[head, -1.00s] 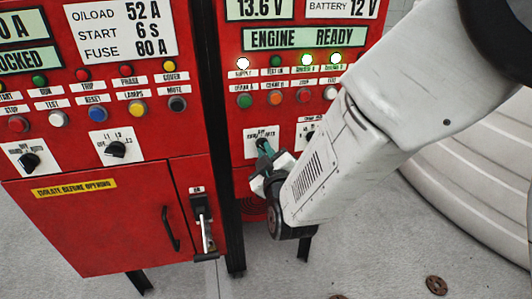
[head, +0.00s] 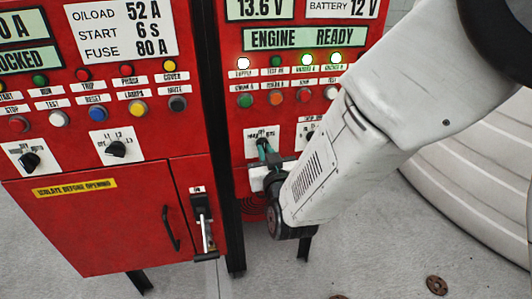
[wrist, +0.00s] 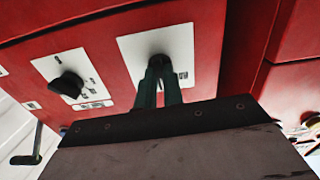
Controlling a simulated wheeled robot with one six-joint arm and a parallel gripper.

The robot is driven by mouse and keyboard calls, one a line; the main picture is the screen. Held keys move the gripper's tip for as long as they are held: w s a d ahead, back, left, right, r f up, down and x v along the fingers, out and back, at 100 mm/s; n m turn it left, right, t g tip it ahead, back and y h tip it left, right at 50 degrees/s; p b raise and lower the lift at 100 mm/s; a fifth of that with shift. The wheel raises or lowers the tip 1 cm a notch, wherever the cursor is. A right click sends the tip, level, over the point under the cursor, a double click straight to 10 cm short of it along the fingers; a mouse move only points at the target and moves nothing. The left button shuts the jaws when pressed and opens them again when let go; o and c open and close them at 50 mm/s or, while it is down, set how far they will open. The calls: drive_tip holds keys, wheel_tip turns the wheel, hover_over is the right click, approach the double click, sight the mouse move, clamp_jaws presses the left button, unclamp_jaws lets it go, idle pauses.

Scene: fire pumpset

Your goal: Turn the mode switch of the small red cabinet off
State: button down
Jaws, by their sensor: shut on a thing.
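The small red cabinet (head: 240,112) is the right-hand one in the head view, with lamps, buttons and rotary switches. Its mode switch is a dark knob on a white plate (head: 252,137) low on the front. My gripper (head: 264,150) reaches it from below right, with its dark green fingers closed on the knob. In the wrist view the fingers straddle the mode switch knob (wrist: 160,62), hiding most of it. The knob's exact pointing direction and the small plate lettering cannot be read.
A second dark rotary switch (wrist: 68,85) sits beside the held one, partly behind my arm in the head view. A larger red cabinet (head: 110,205) stands left, with its own switches and a lever handle (head: 207,235). A pale ribbed shape (head: 475,185) lies right.

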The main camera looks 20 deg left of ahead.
idle(0.3)
drive_tip(key=c, duration=1.5)
unclamp_jaws()
drive_tip(key=shift+v, duration=3.9)
drive_tip(key=shift+f+m, duration=0.1)
drive_tip(key=shift+m, duration=0.2)
